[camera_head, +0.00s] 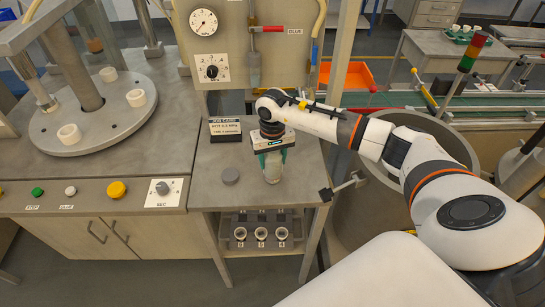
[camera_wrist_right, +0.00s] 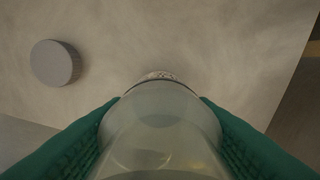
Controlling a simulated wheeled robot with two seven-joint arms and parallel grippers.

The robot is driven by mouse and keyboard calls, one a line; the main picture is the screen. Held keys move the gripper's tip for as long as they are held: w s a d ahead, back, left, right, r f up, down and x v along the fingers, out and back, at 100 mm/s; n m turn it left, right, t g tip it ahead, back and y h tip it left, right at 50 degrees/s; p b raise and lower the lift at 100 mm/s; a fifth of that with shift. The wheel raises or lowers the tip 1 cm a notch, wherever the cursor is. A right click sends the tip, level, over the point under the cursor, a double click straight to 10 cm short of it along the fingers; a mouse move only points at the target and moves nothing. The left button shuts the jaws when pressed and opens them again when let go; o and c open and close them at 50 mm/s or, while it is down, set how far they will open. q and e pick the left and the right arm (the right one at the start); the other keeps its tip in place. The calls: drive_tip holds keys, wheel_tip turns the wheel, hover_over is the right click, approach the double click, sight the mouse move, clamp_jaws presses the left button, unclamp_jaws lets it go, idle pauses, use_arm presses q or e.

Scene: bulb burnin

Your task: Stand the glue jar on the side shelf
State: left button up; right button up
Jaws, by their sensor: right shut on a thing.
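The glue jar (camera_head: 272,168) is a pale, translucent vessel held between the green fingers of my right gripper (camera_head: 272,157), which points down over the side shelf (camera_head: 215,158), near its front edge. In the right wrist view the jar (camera_wrist_right: 160,125) fills the space between both green fingers (camera_wrist_right: 160,140), with a small ridged grey end (camera_wrist_right: 158,75) showing beyond it. I cannot tell whether the jar's bottom touches the shelf top. My left gripper is not in view.
A rack (camera_head: 240,243) with three sockets sits below. A large bin (camera_head: 345,225) stands right.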

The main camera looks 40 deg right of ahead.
drive_tip(key=shift+f, duration=0.15)
drive_tip(key=o, duration=1.2)
drive_tip(key=shift+c, duration=0.2)
drive_tip(key=shift+r, duration=0.35)
wheel_tip(320, 180, up, 10)
drive_tip(key=b, duration=0.3)
drive_tip(key=shift+r, duration=0.25)
drive_tip(key=shift+r+b, duration=0.3)
drive_tip(key=shift+r, duration=0.3)
